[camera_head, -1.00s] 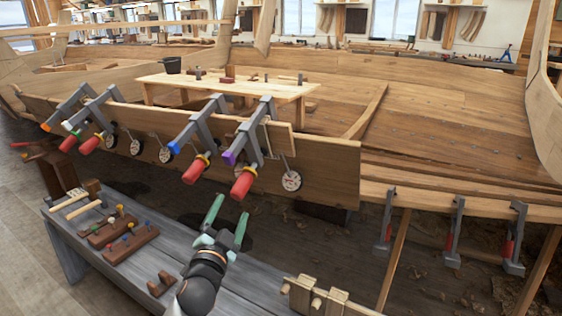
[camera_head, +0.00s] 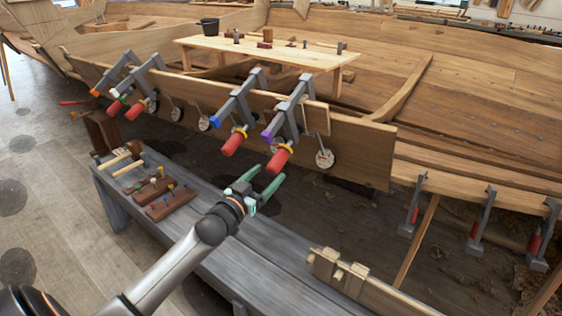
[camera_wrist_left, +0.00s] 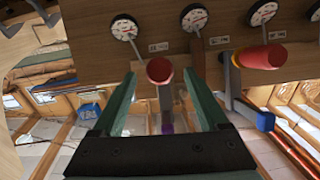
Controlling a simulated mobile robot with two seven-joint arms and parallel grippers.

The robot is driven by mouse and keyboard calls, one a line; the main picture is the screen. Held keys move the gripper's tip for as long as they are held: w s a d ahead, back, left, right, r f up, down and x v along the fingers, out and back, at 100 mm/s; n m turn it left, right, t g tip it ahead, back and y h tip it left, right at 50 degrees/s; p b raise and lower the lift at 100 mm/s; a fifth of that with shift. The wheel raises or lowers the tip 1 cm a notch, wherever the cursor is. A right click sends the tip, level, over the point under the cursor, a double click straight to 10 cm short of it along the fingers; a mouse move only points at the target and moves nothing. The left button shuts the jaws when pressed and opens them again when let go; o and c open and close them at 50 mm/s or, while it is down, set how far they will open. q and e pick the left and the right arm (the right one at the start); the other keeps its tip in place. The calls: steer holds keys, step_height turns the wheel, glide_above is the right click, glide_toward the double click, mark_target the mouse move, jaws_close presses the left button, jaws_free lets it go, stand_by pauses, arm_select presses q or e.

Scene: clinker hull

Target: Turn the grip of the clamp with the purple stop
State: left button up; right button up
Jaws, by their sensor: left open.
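The clamp with the purple stop (camera_head: 267,136) is the rightmost of several clamps on the hull plank in the head view. Its red grip (camera_head: 279,159) hangs toward me at the lower end, with a yellow collar. My left gripper (camera_head: 270,173) is open just below and in front of that grip, fingers pointing up to the right. In the left wrist view the red grip (camera_wrist_left: 159,70) shows end-on between the tips of the two green fingers, and the purple stop (camera_wrist_left: 167,128) shows below it. I cannot tell whether the fingers touch the grip. My right gripper is in neither view.
The neighbouring clamp with the blue stop (camera_head: 215,122) has its red grip close on the left. Round dials (camera_head: 325,158) hang along the plank. A grey bench (camera_head: 205,240) with wooden blocks and tools lies below my left arm.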

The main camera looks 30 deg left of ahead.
mark_target(281, 161)
arm_select(q)
steer(key=w+b, duration=0.1)
steer(key=w, duration=0.7)
steer(key=shift+a, duration=0.15)
steer(key=shift+c, duration=0.3)
jaws_close()
